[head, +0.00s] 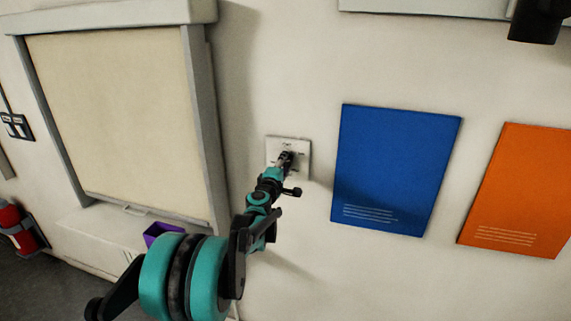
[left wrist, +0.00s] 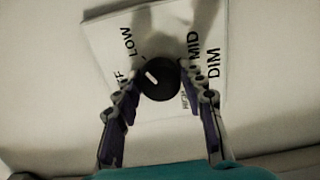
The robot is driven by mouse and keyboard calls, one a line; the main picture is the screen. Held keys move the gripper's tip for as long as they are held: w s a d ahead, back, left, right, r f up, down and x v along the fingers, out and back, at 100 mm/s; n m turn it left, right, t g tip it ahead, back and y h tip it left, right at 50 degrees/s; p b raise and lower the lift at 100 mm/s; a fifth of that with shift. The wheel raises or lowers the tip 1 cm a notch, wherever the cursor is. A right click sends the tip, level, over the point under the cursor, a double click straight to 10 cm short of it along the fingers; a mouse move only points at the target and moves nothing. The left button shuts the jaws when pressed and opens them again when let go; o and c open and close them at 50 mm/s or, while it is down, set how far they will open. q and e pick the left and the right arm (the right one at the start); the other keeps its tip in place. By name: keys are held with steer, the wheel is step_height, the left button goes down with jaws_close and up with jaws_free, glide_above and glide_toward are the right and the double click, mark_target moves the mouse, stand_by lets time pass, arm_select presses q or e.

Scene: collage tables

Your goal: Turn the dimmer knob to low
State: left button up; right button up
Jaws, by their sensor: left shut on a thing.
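The dimmer is a white wall plate (head: 302,145) with a black round knob (left wrist: 163,88). In the left wrist view the plate (left wrist: 205,20) has the labels LOW, MID and DIM, plus a partly hidden label ending in F. The knob's white mark sits on its left side and slants to the upper left, roughly between that label and LOW. My left gripper (head: 285,160) reaches the plate; in the left wrist view its fingers (left wrist: 161,78) are shut on the knob from both sides. Another label under the right finger is mostly covered. My right gripper is not in view.
A blue poster (head: 395,165) and an orange poster (head: 518,190) hang to the right of the plate. A framed shutter (head: 115,110) is to the left. A purple box (head: 160,233) and a red extinguisher (head: 18,228) are lower left. The wall around the plate is bare.

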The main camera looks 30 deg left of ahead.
arm_select(q)
steer(key=o, duration=1.2)
steer(key=shift+c, duration=0.2)
steer(key=shift+a, duration=0.1)
steer(key=shift+s, duration=0.1)
steer(key=v, duration=1.2)
steer(key=shift+d, duration=0.2)
